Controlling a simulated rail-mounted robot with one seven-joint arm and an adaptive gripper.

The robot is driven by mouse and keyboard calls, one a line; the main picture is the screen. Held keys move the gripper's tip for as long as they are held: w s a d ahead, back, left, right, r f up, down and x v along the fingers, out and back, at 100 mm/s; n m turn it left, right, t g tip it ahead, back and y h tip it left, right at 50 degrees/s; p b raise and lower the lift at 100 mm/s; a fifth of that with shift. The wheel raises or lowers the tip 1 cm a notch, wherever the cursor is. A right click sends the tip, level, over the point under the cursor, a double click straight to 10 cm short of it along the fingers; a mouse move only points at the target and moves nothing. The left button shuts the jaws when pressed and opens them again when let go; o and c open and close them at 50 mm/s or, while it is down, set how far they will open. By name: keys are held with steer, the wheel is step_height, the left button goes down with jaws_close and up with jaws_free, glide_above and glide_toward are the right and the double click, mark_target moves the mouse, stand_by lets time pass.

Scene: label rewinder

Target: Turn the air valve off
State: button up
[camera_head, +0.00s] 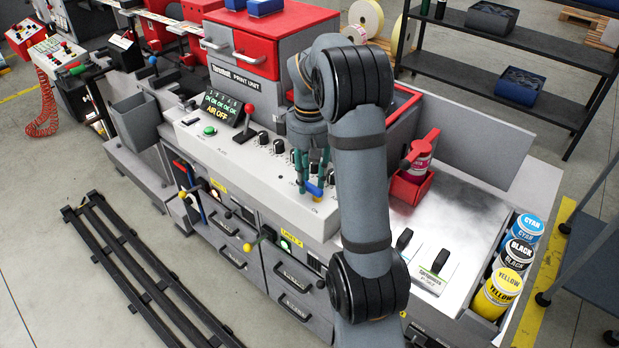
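The air valve's blue handle (314,190) is near the front edge of the light grey control panel, close to an "ON" marking. My gripper (311,182) points down over it from above. Its green fingers stand apart, one on each side of the handle's near end. I cannot tell whether they touch it. The valve body and part of its label are hidden by the fingers and arm. A dark display (220,106) on the panel reads "AIR OFF" in yellow under a row of green OK marks.
Several black knobs (263,138), a red-topped lever (249,109) and a green button (210,131) are on the panel left of my gripper. A red holder (410,190) with a bottle stands to the right. Ink cans (497,291) sit at far right. Floor rails (140,262) lie in front.

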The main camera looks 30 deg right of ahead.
mark_target(310, 183)
steer(key=shift+o, duration=1.4)
steer(key=shift+r, duration=0.1)
step_height(310, 183, up, 12)
step_height(310, 183, down, 12)
steer(key=shift+f, duration=0.2)
steer(key=shift+a+r+n, duration=0.1)
steer(key=shift+n, duration=0.3)
